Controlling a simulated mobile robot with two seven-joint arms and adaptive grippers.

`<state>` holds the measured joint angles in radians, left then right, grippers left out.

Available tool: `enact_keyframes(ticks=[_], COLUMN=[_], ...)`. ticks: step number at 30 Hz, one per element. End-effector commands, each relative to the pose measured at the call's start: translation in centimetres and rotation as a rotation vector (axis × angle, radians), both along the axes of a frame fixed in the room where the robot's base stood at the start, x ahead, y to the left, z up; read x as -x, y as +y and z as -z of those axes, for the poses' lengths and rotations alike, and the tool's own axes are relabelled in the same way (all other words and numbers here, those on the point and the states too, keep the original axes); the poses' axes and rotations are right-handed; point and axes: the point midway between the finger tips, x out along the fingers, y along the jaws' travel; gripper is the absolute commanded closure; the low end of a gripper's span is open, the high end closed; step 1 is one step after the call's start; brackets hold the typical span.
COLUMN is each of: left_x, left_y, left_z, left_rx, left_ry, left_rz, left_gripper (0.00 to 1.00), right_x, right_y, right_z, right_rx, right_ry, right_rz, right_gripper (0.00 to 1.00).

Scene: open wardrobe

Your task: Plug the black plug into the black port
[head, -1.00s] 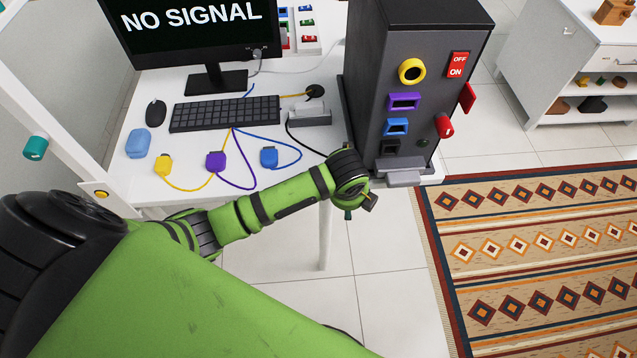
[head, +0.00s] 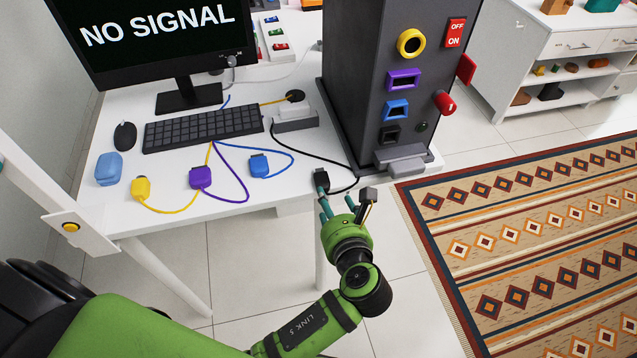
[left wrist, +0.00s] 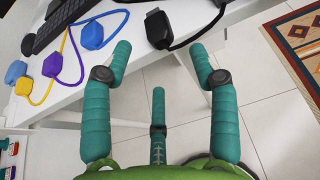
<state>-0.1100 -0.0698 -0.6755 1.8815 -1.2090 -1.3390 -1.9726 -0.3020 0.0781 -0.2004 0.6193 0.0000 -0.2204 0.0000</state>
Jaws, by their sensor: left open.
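The black plug (head: 321,180) lies at the front edge of the white table, with its black cable running back over the tabletop. The left wrist view shows the black plug (left wrist: 157,28) beyond and between my open fingertips. My left gripper (head: 346,205) is open and empty, just in front of the table edge and close to the plug. It also shows in the left wrist view (left wrist: 160,52) with its teal fingers spread apart. The black port (head: 390,134) is the lowest in the column on the dark tower's front, below the blue port. My right gripper is not in view.
The dark tower (head: 350,85) stands at the table's right end, with a grey ledge (head: 402,160) below its ports. Yellow (head: 141,188), purple (head: 201,177) and blue (head: 259,166) plugs lie to the left. A keyboard (head: 203,128) and monitor stand behind. Open floor is to the right.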

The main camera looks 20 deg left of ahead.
Motion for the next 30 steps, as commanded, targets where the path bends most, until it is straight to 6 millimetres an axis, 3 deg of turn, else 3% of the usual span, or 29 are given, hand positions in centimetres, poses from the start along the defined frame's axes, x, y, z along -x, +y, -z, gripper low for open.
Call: enact_keyframes(ticks=[12, 21, 22, 25, 26, 30], left_x=[-4.2, -4.7, -4.7, -4.6, -4.6, -4.6], left_y=[2.8, 3.0, 3.0, 3.0, 3.0, 3.0], left_z=[2.2, 2.6, 2.6, 2.6, 2.6, 2.7], left_rx=[-0.001, 0.003, 0.003, 0.003, 0.003, 0.003], left_ry=[0.0, 0.001, 0.001, 0.002, 0.001, 0.003], left_rz=[0.0, 0.0, 0.0, -0.001, 0.0, 0.0], left_gripper=[0.4, 0.4, 0.48, 0.88, 0.94, 0.95], right_x=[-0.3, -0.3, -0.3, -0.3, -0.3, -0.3], right_y=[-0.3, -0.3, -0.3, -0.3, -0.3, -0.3], right_z=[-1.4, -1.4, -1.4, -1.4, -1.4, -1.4], right_rx=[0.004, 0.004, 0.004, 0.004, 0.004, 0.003], right_ry=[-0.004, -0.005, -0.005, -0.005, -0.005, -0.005], right_rz=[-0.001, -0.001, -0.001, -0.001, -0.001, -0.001], right_gripper=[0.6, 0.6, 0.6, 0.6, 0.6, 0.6])
